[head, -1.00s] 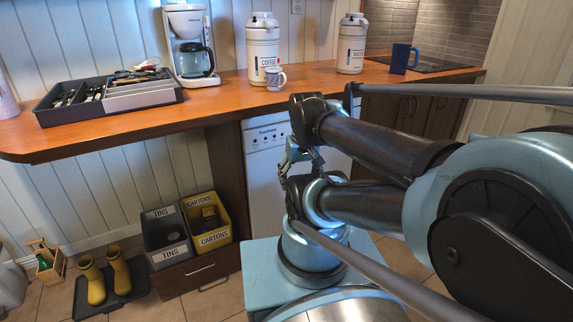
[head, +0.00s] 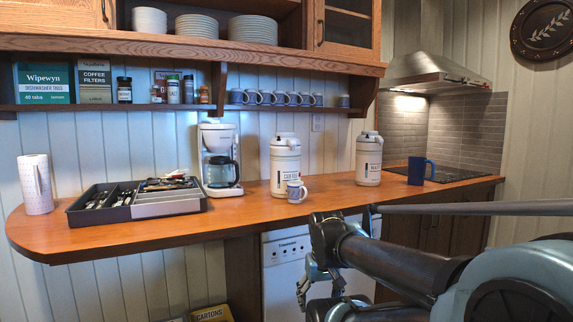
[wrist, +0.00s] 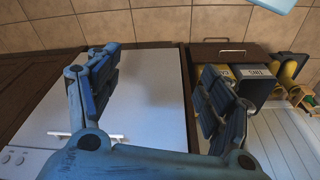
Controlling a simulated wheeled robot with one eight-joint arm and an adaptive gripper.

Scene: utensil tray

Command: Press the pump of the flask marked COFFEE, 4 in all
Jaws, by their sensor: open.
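The flask marked COFFEE (head: 285,160) is white with a pump top (head: 286,137) and stands upright on the wooden counter. A mug (head: 296,191) stands in front of it and hides part of its lower body. A second white flask (head: 369,160) stands to its right; its label is too small to read surely. My gripper (head: 318,290) is below the counter's front edge, in front of the white dishwasher, apart from both flasks. In the wrist view my gripper (wrist: 155,95) is open with nothing between its fingers.
A shelf with cups hangs above. Bins (wrist: 260,75) stand on the floor. The counter front before the flasks is clear.

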